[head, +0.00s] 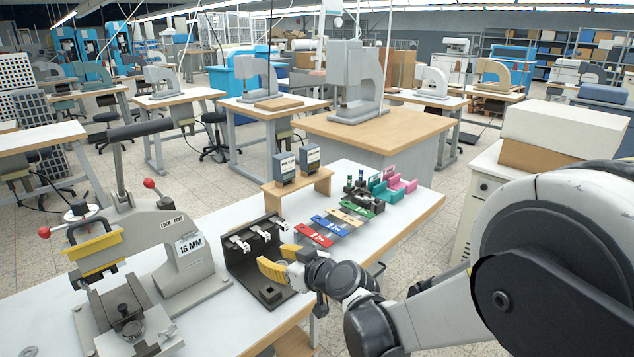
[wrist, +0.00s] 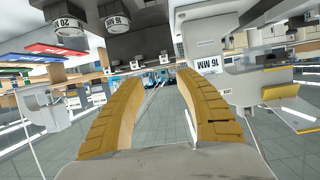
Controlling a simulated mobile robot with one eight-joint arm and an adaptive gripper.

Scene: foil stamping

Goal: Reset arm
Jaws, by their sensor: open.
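My gripper (head: 281,262) has yellow ribbed fingers and is over the front edge of the white table (head: 208,335), close to a black rack (head: 246,282). In the wrist view my gripper (wrist: 160,100) shows its two fingers spread apart with nothing between them. It is open and empty. The wrist picture appears turned over, with the rack's labelled dies, a 20 MM die (wrist: 69,28) and a 16 MM die (wrist: 116,18), along its top.
A grey press (head: 178,255) marked 16 MM, with a red-knobbed lever, stands left on the table. Colour strips (head: 340,220), a small wooden stand (head: 297,190) with two blocks and coloured holders (head: 392,185) lie behind the rack. White and brown boxes (head: 560,130) stand at right.

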